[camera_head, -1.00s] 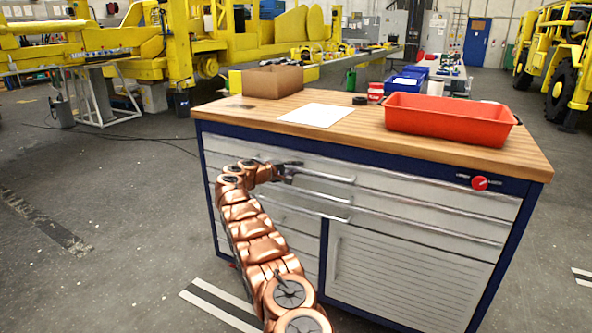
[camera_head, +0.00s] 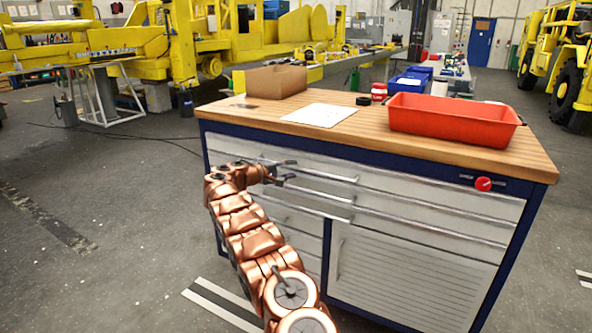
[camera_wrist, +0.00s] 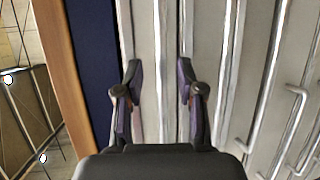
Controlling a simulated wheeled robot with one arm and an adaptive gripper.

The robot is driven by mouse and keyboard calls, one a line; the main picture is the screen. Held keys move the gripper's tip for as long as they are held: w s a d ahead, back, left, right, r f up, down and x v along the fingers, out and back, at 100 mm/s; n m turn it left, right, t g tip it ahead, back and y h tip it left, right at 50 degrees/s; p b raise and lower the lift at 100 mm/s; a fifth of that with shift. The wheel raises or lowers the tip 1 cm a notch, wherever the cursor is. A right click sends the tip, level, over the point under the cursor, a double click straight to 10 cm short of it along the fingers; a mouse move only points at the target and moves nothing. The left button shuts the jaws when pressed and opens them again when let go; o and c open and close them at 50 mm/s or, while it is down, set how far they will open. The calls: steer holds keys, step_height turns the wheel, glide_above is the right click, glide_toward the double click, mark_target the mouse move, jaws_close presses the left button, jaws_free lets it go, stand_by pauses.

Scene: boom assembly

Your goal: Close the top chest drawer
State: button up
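The chest (camera_head: 213,150) has a blue frame, a wooden top and pale grey drawer fronts. Its top drawer (camera_head: 430,195) is the wide front just under the blue edge. Its front looks close to flush, but I cannot tell whether a small gap is left. My gripper (camera_head: 286,170) is at the upper left part of the drawer fronts, fingers apart. In the wrist view my gripper (camera_wrist: 158,72) is open, facing the top drawer front (camera_wrist: 145,25). A long bright handle strip lies between the fingertips. I cannot tell whether they touch it.
On the chest top are a red bin (camera_head: 455,120), a cardboard box (camera_head: 276,82), a white sheet (camera_head: 320,114) and a red-and-white can (camera_head: 379,92). A red knob (camera_head: 483,184) is at the front right. Lower drawers and a cabinet door (camera_head: 410,275) are below. Floor to the left is free.

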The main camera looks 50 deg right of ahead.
steer(key=v, duration=0.7)
steer(key=shift+a, duration=0.2)
steer(key=shift+r, duration=0.1)
steer(key=s+a+r+y, duration=0.3)
steer(key=s+a+y, duration=0.3)
steer(key=s+a, duration=1.1)
steer(key=s+a+f+y, duration=0.3)
steer(key=s+a, duration=0.7)
steer(key=a, duration=0.2)
steer(key=s+a+f+n+y, duration=0.15)
steer(key=s+a+y, duration=0.25)
steer(key=s+a, duration=0.65)
steer(key=s+a+f+y, duration=0.35)
steer(key=s+a, duration=0.55)
steer(key=a, duration=0.3)
step_height(320, 180, up, 17)
steer(key=t+p, duration=0.1)
steer(key=p, duration=1.5)
steer(key=shift+w+r+h, duration=0.15)
steer(key=shift+w+h, duration=0.1)
steer(key=shift+h, duration=0.1)
